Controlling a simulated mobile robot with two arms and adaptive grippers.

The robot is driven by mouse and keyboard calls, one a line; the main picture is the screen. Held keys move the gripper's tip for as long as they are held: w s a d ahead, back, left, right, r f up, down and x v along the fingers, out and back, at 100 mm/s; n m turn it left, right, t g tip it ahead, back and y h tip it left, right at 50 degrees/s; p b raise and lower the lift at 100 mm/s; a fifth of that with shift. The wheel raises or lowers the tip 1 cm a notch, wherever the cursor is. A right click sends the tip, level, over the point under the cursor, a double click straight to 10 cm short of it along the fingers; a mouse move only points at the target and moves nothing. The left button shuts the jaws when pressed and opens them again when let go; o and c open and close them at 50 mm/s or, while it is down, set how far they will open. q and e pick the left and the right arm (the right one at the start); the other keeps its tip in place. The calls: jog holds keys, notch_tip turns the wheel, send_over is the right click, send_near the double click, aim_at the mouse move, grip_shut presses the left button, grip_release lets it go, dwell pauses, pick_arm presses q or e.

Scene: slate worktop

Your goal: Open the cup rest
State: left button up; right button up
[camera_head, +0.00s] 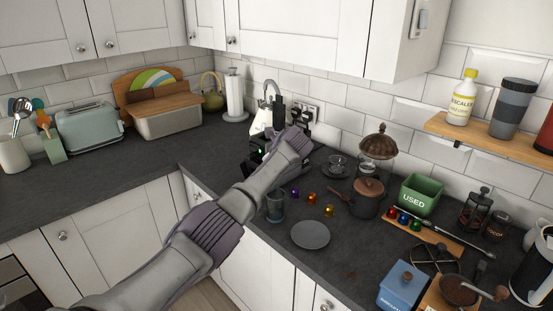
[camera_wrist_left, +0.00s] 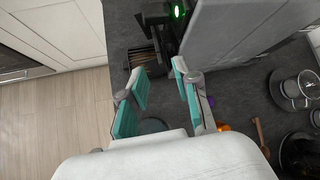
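The black coffee machine (camera_head: 257,160) stands on the worktop, mostly hidden behind my left arm in the head view. In the left wrist view the machine (camera_wrist_left: 160,18) shows a green light at the top. A dark ribbed part, which looks like its cup rest (camera_wrist_left: 141,58), sits low at its front. I cannot tell its exact position. My left gripper (camera_wrist_left: 162,88) is open, its teal finger pads apart with nothing held between them, near the cup rest. In the head view its fingers are not clearly visible. My right gripper is not in view.
A glass (camera_head: 275,208) stands near the worktop's front edge. Coloured pods (camera_head: 312,198) and a grey plate (camera_head: 310,235) lie to its right. Farther right are a wooden-lidded pot (camera_head: 368,197) and a green bin (camera_head: 420,195).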

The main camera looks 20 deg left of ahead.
pick_arm(q)
jog(key=v, duration=0.8)
jog(key=shift+d, duration=0.2)
